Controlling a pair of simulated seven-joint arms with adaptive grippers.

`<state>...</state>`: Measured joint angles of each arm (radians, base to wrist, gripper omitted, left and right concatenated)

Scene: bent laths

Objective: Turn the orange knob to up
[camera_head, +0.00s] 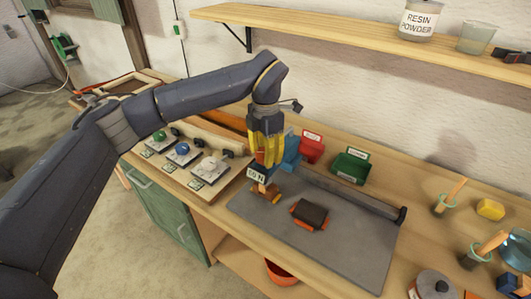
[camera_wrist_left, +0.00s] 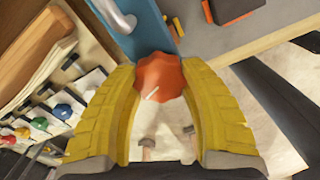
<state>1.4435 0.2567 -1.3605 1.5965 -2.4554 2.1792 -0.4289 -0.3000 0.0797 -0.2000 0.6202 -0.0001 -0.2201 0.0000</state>
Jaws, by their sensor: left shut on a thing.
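The orange knob (camera_wrist_left: 160,76) has a scalloped rim and shows between my yellow fingers in the left wrist view. A short white mark on it points to the lower left of that view. My left gripper (camera_head: 265,170) points down and is shut on the knob; its fingers hide much of it in the head view. A blue part (camera_wrist_left: 143,32) with a silver hook-like piece lies directly beyond the knob; it also shows behind the fingers in the head view (camera_head: 291,156). A small "10 N" label (camera_head: 256,176) shows beside the fingertips. My right gripper is not in view.
A grey mat (camera_head: 345,248) bears a dark block with orange ends (camera_head: 310,214). A long dark bar (camera_head: 350,190) lies behind it. Red (camera_head: 312,147) and green (camera_head: 350,165) bins stand at the back. Green, blue and white knobs (camera_head: 208,163) sit on plates at left.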

